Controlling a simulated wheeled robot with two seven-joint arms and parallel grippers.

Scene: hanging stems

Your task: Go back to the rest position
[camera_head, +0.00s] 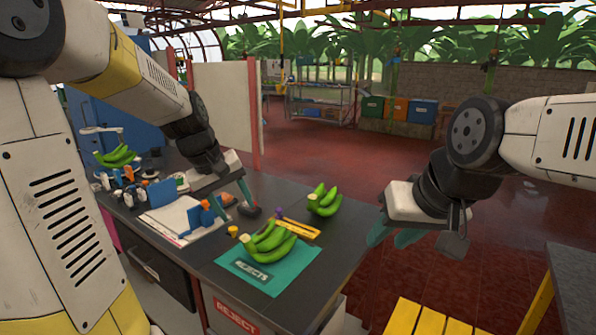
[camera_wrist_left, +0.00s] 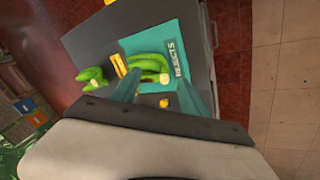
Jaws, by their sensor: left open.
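My left gripper (camera_head: 226,200) is open and empty above the dark worktable (camera_head: 345,243). Its two teal fingers stand apart in the left wrist view (camera_wrist_left: 160,72), with nothing between them but the table scene below. My right gripper (camera_head: 393,236) hangs beyond the table's right edge. Its teal fingers look apart, with nothing seen between them. A green banana cluster (camera_head: 270,245) lies on the teal REJECTS mat (camera_head: 288,283) and also shows in the left wrist view (camera_wrist_left: 150,62). A second banana cluster (camera_head: 324,203) lies farther back on the table.
A yellow tool (camera_head: 299,228) lies between the clusters. White sheets (camera_head: 178,220), a blue-orange item (camera_head: 203,216) and a scale with bananas (camera_head: 117,156) are at the left. A yellow slatted stand (camera_head: 425,320) and a grey table (camera_head: 572,280) are at the right. Red floor lies between.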

